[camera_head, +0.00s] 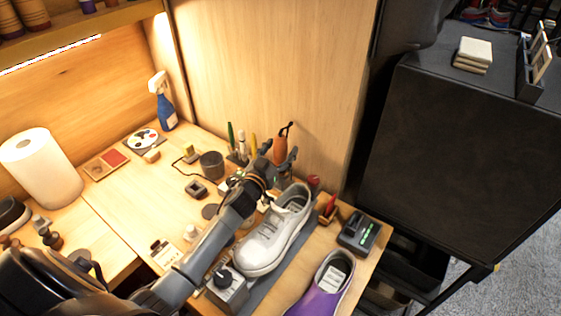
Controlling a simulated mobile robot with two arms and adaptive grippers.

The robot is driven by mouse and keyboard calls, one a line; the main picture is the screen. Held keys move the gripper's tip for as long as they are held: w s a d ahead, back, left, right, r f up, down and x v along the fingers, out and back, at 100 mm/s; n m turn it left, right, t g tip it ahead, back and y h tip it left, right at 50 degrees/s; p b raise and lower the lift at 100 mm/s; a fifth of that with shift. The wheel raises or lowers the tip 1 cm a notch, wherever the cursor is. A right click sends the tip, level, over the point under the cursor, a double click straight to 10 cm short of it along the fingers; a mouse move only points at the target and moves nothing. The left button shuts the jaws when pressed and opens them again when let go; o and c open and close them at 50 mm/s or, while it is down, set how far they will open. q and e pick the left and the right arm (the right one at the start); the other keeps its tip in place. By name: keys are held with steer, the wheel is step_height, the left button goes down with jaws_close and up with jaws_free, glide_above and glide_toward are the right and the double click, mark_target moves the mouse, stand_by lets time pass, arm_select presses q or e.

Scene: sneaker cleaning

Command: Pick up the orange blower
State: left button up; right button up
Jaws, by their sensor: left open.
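The orange blower (280,147) stands upright near the back wall panel, with a dark loop at its top. My left gripper (279,155) reaches across the table from the lower left. It is open, with one finger on each side of the blower's lower part in this view. I cannot tell whether the fingers touch it. The blower's base is hidden behind the gripper. My right gripper is not in view.
A white sneaker (270,240) lies just right of my left arm, and a purple shoe (322,290) is in front. Upright tools (241,144) and a dark cup (212,165) stand left of the gripper. A paper roll (42,168) and spray bottle (163,105) are farther left.

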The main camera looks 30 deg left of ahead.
arm_select(q)
jaws_close()
stand_by(0.3)
steer(key=shift+r, duration=0.15)
